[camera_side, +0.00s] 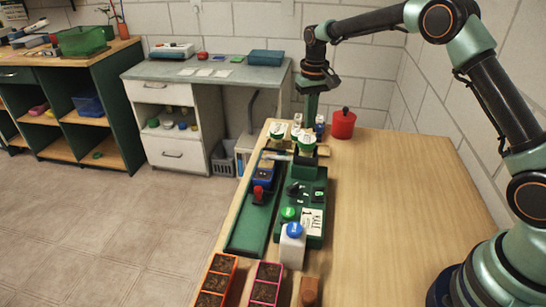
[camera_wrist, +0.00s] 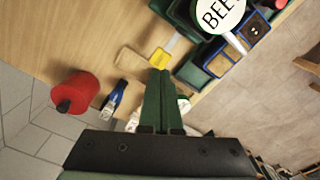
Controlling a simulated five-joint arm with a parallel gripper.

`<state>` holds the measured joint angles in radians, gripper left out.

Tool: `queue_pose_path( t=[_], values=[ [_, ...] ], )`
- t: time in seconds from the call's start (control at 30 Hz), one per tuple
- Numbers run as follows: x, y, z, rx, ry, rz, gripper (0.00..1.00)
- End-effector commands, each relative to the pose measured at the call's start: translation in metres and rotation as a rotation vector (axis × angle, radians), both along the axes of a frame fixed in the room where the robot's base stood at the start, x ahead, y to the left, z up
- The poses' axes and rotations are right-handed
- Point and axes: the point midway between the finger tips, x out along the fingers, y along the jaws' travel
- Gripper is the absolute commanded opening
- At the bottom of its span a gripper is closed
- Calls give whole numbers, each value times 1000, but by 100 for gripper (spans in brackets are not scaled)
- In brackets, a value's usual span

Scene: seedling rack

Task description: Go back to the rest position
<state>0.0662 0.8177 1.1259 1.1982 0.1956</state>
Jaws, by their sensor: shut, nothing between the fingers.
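My gripper (camera_side: 309,116) points down at the far end of the wooden bench, above white round labels (camera_side: 305,140). In the wrist view its two green fingers (camera_wrist: 160,75) lie together with nothing between them. Below and beyond the fingertips are a yellow-ended tag (camera_wrist: 160,58) and a round white label (camera_wrist: 222,13) whose lettering starts "BEE". What lies directly under the fingers is partly hidden. A green rack (camera_side: 315,238) with a "KALE" card (camera_side: 312,222) stands nearer the camera in the side view.
A red canister (camera_side: 343,124) stands just right of my gripper in the side view. A long green tray (camera_side: 246,226) holds a blue soil pot (camera_side: 264,176). A blue-capped white container (camera_side: 292,247) and soil planters (camera_side: 216,281) stand in front. The bench's right side is clear.

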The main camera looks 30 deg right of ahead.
Motion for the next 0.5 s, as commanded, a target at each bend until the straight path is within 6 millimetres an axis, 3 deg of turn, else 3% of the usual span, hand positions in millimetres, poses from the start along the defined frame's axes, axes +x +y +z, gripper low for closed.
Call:
queue_pose_path(
  t=[0.5],
  values=[
    [-2, 1, 12, 0, -8, 3, 0]
  ],
)
